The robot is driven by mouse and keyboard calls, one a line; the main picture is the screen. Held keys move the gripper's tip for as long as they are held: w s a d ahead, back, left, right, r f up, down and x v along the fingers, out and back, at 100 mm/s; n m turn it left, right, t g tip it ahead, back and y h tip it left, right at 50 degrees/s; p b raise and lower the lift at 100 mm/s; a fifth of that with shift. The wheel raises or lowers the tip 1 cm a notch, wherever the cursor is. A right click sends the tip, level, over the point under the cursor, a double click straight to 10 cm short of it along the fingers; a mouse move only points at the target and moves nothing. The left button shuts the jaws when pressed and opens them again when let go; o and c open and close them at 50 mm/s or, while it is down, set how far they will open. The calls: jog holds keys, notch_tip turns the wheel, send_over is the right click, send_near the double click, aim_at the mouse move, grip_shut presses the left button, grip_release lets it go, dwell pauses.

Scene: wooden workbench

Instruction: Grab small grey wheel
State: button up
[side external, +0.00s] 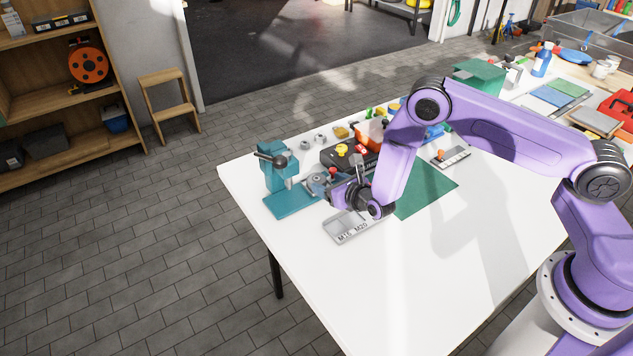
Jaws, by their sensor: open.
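A small grey round part (317,182), which looks like the grey wheel, is at the right side of the teal vise-like fixture (281,166), above its teal base plate (283,203). My gripper (332,188) is open and reaches left, with its fingers close to this grey part. The fingers are small and dark here, so I cannot tell whether they touch it or stand around it. A small red piece (333,171) shows just above the fingers.
A grey tray marked M16 and M20 (346,236) lies just below my gripper. A black case (338,156) with yellow and red pieces is behind. A green mat (428,190) is to the right. Grey nuts (305,146) lie behind the fixture. The table's front is clear.

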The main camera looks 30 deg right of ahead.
aim_at(321, 183)
jog(key=shift+x, duration=2.45)
jog(key=shift+r, duration=0.1)
jog(key=c, duration=0.8)
jog(key=shift+c, duration=0.2)
jog(key=shift+r, duration=0.15)
